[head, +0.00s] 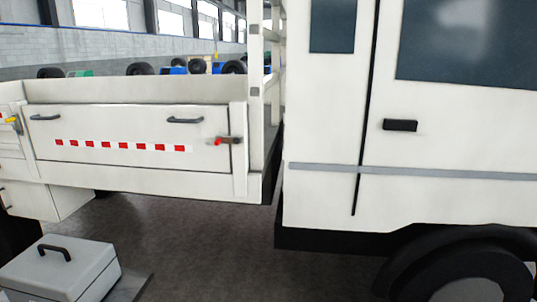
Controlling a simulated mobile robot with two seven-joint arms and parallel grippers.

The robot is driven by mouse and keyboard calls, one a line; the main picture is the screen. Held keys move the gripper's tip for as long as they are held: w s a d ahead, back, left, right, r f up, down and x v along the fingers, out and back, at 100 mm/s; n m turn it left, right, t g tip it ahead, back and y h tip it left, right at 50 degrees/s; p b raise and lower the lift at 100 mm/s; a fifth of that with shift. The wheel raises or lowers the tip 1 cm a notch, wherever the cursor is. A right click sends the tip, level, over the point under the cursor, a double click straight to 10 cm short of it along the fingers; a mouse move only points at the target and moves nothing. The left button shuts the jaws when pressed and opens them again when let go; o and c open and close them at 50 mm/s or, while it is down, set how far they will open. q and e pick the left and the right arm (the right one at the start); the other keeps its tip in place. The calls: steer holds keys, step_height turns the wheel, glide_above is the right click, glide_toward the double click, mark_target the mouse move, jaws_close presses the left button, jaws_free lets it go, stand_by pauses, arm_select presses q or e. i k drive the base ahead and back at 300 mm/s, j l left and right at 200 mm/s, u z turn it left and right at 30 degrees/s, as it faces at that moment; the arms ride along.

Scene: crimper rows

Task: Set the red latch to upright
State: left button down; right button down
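The red latch (222,141) is on the right end of the white truck bed's side panel (100,125). It shows as a red piece at the left of a dark, roughly horizontal bar that runs right onto the bed's corner post. The latch is small in the head view, and its exact tilt is hard to tell. Neither of my grippers shows in the head view.
A yellow latch (13,121) sits at the panel's left end. The white cab (430,130) with a dark door handle (400,125) fills the right. A grey case (60,270) stands at the lower left. Open floor (180,235) lies below the bed.

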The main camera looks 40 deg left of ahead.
mark_target(236, 140)
steer(key=i+j+u, duration=0.1)
steer(key=i+u, duration=0.35)
steer(key=i+l+u, duration=0.1)
steer(key=i+u, duration=0.3)
steer(key=i, duration=0.25)
steer(key=i+u, duration=0.1)
steer(key=i, duration=0.5)
steer(key=u, duration=1.9)
